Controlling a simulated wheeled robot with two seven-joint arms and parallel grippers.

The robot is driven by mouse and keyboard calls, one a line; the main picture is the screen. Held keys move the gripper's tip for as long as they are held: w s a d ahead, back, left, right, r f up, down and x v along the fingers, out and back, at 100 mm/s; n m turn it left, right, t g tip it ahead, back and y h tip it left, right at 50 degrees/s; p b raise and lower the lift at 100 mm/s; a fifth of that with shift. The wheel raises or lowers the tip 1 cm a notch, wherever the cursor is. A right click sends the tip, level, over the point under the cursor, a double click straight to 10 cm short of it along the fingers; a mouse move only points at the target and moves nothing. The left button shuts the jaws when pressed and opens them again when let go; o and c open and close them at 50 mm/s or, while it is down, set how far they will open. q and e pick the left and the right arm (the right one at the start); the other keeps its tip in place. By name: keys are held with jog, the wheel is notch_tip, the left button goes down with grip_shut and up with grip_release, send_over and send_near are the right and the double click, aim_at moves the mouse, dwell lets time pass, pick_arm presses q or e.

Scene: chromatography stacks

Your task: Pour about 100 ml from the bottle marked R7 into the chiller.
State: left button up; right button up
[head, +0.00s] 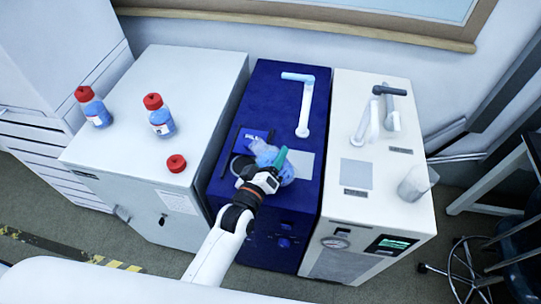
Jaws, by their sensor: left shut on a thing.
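My left gripper (274,166) is shut on a clear bottle with blue liquid (262,151), which lies tilted over the top of the dark blue unit (265,85). The gripper hides part of the bottle, and no R7 mark can be read. A round dark-rimmed shape (239,166) shows on the unit's top beside the bottle. I cannot tell whether liquid is flowing. A loose red cap (176,163) lies on the white cabinet (190,75). The white unit with a gauge and display (345,235) stands to the right. I cannot tell which unit is the chiller. My right gripper is not in view.
Two red-capped bottles of blue liquid stand on the white cabinet, one at the left (95,107) and one nearer the middle (160,118). A blue-white bent pipe (304,105) rises from the blue unit. A clear beaker (414,183) and a grey-black pipe (388,91) stand on the right unit.

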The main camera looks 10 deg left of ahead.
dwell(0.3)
pick_arm(q)
jog(key=shift+d+n, duration=0.1)
jog(key=shift+n, duration=0.5)
jog(key=shift+f, duration=0.1)
jog(key=shift+f+n, duration=0.15)
jog(key=shift+n, duration=0.35)
jog(key=shift+f, duration=0.1)
jog(key=shift+d+f+n, duration=0.1)
jog(key=shift+f+n, duration=0.05)
jog(key=shift+n, duration=0.45)
jog(key=shift+f+n, duration=0.15)
jog(key=shift+n, duration=0.35)
